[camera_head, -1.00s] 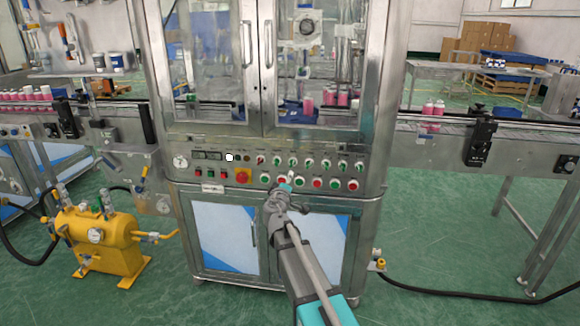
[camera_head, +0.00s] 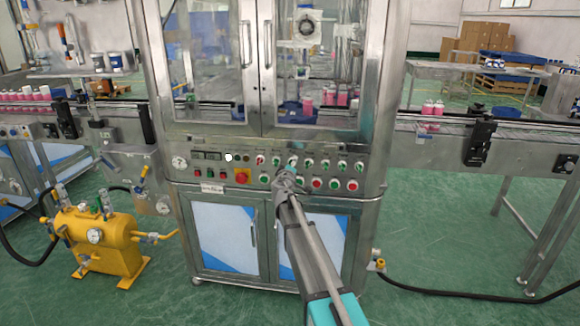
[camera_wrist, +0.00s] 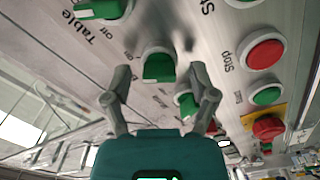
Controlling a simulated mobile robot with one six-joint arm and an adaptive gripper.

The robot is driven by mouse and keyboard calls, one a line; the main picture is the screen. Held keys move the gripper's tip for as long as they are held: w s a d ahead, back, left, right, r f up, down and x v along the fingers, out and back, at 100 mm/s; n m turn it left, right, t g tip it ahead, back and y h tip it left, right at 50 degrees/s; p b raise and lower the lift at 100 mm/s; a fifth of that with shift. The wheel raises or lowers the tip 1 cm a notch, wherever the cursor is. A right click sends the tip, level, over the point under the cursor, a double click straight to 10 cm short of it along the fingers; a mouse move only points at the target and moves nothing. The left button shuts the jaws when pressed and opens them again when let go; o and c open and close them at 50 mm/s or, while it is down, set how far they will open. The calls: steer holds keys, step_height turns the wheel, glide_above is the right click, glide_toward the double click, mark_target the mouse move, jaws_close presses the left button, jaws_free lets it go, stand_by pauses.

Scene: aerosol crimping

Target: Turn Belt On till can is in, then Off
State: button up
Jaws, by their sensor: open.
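My gripper (camera_head: 287,180) is at the control panel (camera_head: 220,172) on the machine's front, over the middle of the knob rows. In the wrist view my gripper (camera_wrist: 158,94) is open, with its two fingers apart. A green selector knob (camera_wrist: 158,67) lies just beyond and between the fingertips; contact cannot be told. Its label is mostly hidden, so I cannot read whether it says Belt. Another green knob (camera_wrist: 187,103) shows by the right finger. A knob labelled Table (camera_wrist: 101,9) is at the upper left. Pink cans (camera_head: 331,98) stand behind the machine's glass doors.
A red Stop button (camera_wrist: 266,54), a green button (camera_wrist: 265,95) and a red emergency stop (camera_wrist: 268,127) are close on the right. More pink cans (camera_head: 433,108) stand on the right conveyor (camera_head: 450,126). A yellow tank (camera_head: 95,242) with hoses is on the floor at left.

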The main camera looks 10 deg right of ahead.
steer(key=shift+c, duration=0.2)
jaws_close()
stand_by(0.3)
steer(key=shift+n, duration=0.3)
steer(key=n, duration=0.5)
steer(key=shift+n, duration=0.4)
steer(key=n, duration=0.5)
steer(key=shift+n, duration=0.3)
